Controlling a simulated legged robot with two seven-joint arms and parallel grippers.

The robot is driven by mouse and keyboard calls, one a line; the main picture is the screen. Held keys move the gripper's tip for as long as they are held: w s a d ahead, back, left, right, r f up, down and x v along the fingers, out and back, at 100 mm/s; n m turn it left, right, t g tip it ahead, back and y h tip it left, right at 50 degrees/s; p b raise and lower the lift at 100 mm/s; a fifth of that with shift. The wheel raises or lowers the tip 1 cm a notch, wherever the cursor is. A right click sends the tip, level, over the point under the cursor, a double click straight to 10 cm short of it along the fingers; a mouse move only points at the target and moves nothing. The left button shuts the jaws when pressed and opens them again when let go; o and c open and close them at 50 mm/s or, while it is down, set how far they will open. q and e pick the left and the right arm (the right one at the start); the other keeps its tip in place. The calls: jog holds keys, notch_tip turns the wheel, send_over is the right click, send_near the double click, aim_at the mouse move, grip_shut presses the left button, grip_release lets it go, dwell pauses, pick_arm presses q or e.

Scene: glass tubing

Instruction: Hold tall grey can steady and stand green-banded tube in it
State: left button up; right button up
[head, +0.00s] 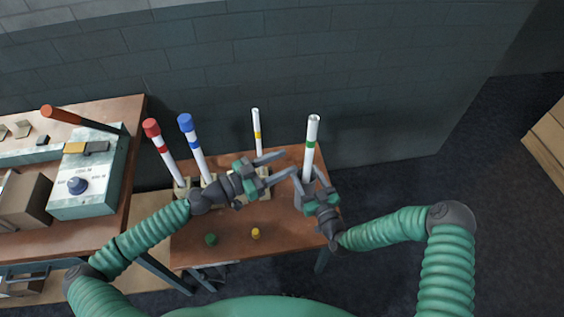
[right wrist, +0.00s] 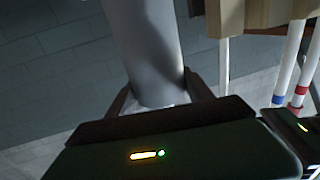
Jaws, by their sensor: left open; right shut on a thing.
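The green-banded tube (head: 310,140) is white with a dark green band near its top and stands nearly upright, leaning slightly.
Red-capped (head: 160,145), blue-capped (head: 192,140) and yellow-banded (head: 257,130) tubes stand in beige blocks left of the held tube. A green cap (head: 210,239) and a yellow cap (head: 256,233) lie on the table's (head: 285,245) front part. A machine box (head: 88,175) stands at left.

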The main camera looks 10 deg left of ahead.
jog(key=o, duration=1.6)
